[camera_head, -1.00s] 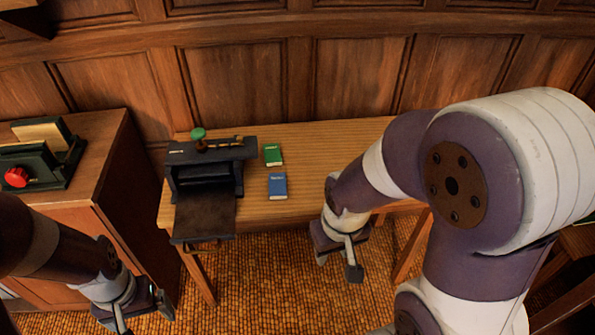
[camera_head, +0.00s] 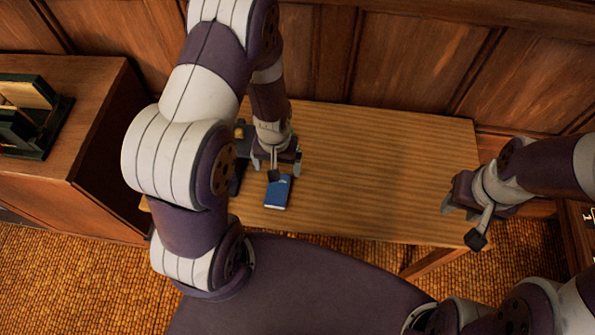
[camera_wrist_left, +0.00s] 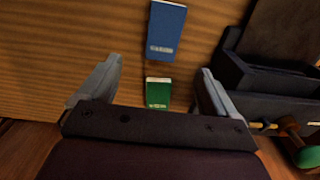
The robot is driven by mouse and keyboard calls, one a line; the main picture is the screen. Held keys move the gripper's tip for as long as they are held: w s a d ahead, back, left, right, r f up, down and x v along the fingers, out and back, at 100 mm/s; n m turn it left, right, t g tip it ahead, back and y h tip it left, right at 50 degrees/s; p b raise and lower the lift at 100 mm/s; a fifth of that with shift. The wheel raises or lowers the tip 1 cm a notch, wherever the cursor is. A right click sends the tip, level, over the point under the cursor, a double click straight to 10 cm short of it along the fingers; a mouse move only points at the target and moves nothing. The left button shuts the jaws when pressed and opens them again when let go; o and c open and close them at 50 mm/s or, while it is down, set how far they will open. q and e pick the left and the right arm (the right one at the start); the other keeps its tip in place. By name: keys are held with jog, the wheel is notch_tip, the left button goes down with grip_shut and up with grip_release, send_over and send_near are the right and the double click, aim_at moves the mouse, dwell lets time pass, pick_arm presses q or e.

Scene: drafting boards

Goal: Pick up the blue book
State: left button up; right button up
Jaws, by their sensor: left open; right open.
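The blue book (camera_head: 278,193) lies flat on the wooden table (camera_head: 390,170), close to its front edge. It also shows near the top of the left wrist view (camera_wrist_left: 167,30). My left gripper (camera_head: 277,170) is open above the table, just behind the blue book. In the left wrist view the open fingers of my left gripper (camera_wrist_left: 160,92) have a green book (camera_wrist_left: 157,93) between them in the picture; I cannot tell the height gap. My right gripper (camera_head: 470,226) is open and empty at the table's right front corner.
A dark press-like device (camera_wrist_left: 275,75) stands on the table beside the books, mostly hidden behind my left arm in the head view. A wooden cabinet (camera_head: 75,165) with a dark green device (camera_head: 30,115) stands at the left. The table's right half is clear.

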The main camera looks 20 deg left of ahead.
aim_at(278, 187)
pick_arm(q)
jog(key=f, duration=0.1)
jog(key=s+f, duration=0.1)
jog(key=f, duration=0.1)
jog(key=shift+s+f, duration=0.3)
jog(key=shift+f, duration=0.05)
jog(key=f, duration=0.2)
jog(key=w+f+p, duration=0.1)
jog(key=f, duration=0.3)
jog(key=shift+w+a+f, duration=0.15)
jog(key=shift+a+f, duration=0.15)
jog(key=shift+f, duration=0.6)
jog(key=shift+c, duration=0.9)
jog(key=c, duration=1)
pick_arm(e)
jog(key=shift+s+r, duration=0.35)
jog(key=shift+r, duration=0.4)
